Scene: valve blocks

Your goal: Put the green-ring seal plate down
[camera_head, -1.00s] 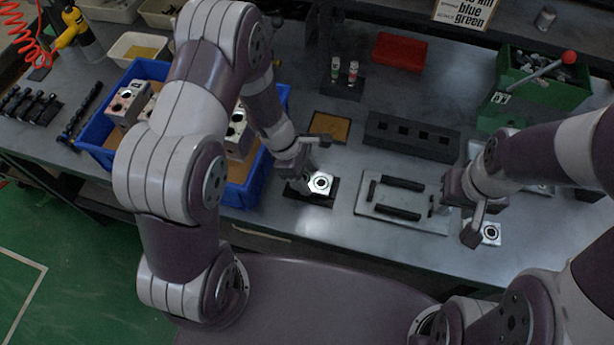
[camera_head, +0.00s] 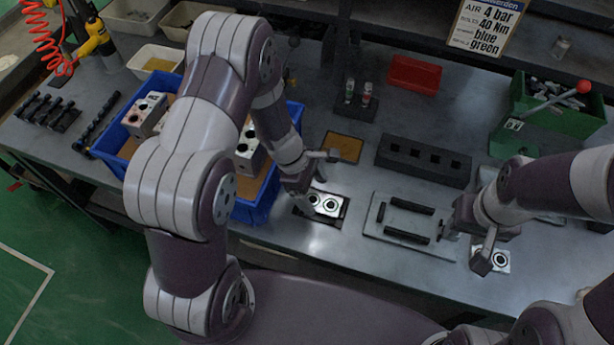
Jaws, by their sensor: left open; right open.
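A bright metal plate (camera_head: 340,208) with two dark-ringed holes lies on a dark pad in front of my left gripper. My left gripper (camera_head: 318,178) is open, just behind and above this plate, and appears apart from it. Another light plate (camera_head: 505,265) with a dark ring lies on the bench at the right. My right gripper (camera_head: 465,250) is open beside its left edge and hides part of it; I cannot tell whether they touch. Ring colours are too small to make out, so I cannot tell which plate is the green-ring one.
A grey fixture plate (camera_head: 376,228) with black bars lies between the grippers. Behind it stand a black block with square holes (camera_head: 425,160) and a brown pad (camera_head: 343,147). A blue crate (camera_head: 256,212) holds valve blocks at the left. A green bin (camera_head: 535,128) stands back right.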

